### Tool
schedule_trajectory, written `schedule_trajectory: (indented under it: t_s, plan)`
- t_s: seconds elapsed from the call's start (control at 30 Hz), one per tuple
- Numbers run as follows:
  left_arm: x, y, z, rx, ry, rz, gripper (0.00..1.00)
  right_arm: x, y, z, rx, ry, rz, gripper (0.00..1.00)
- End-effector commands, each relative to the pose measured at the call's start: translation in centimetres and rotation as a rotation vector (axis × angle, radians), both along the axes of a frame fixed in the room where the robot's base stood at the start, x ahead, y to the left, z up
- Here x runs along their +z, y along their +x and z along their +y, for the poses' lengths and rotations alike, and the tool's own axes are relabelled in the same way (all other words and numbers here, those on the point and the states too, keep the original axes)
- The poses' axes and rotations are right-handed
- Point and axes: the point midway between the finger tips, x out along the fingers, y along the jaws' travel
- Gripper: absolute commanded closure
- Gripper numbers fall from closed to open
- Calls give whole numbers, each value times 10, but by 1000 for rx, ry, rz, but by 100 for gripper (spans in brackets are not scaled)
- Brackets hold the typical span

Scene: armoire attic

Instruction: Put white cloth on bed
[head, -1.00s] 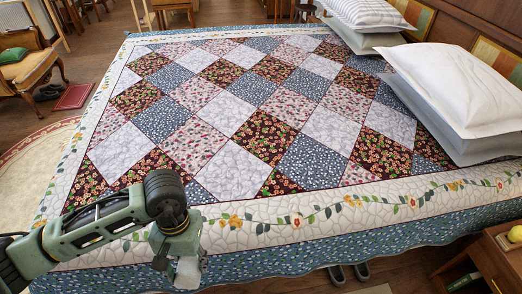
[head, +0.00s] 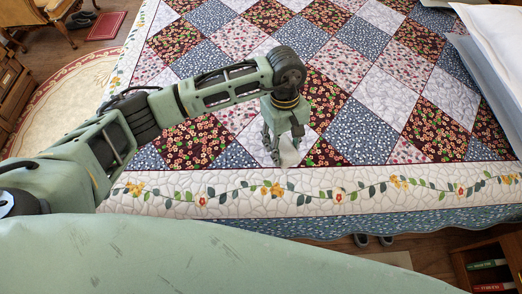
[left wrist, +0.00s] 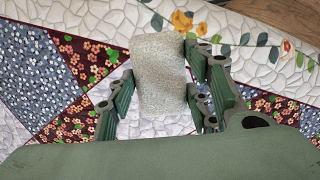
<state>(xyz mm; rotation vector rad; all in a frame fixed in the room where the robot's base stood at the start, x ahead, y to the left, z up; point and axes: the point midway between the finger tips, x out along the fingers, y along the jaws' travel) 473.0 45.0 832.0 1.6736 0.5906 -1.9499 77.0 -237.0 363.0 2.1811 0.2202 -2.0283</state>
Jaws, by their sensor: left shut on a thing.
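The bed (head: 375,130) fills much of the head view, covered by a patchwork quilt with a flowered white border. My left gripper (head: 282,142) points down over the near part of the quilt, shut on the white cloth (head: 289,156). In the left wrist view the cloth (left wrist: 160,72) looks like a small pale grey block between the fingers of the left gripper (left wrist: 163,95). Quilt patches and the flowered border lie below it. I cannot tell whether the cloth touches the quilt. My right gripper is not in view.
Pillows (head: 492,50) lie at the bed's right side. A small wooden shelf with books (head: 488,265) stands at the lower right. An armchair (head: 35,20) and a round rug (head: 65,105) are at the left. The quilt's middle is clear.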

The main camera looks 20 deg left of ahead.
Motion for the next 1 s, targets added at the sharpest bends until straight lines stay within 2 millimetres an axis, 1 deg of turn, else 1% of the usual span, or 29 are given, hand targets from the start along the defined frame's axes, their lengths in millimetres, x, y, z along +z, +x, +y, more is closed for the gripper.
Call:
schedule_trajectory:
  t_s: [0.03, 0.2, 0.3, 0.4, 0.57, 0.7, 0.8, 0.9, 1.0]
  plan:
    - [-4, -2, 14, 6, 3, 5, 78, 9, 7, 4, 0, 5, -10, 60]
    - [-27, -7, 53, 4, 2, 4, 78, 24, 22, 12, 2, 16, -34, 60]
    - [-39, -9, 71, 2, 2, 3, 78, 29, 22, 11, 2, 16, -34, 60]
    - [-47, -9, 82, 0, 0, 2, 78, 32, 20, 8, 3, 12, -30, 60]
    - [-56, -10, 88, -2, -1, 1, 78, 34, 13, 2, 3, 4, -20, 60]
    - [-77, -11, 88, 0, 0, 4, 78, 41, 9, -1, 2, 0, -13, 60]
    - [-88, -9, 88, -1, -1, 1, 78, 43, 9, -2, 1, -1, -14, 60]
    - [-92, -9, 88, -2, -1, -1, 78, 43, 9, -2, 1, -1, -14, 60]
    - [-93, -9, 88, -2, 0, -2, 78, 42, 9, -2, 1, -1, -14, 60]
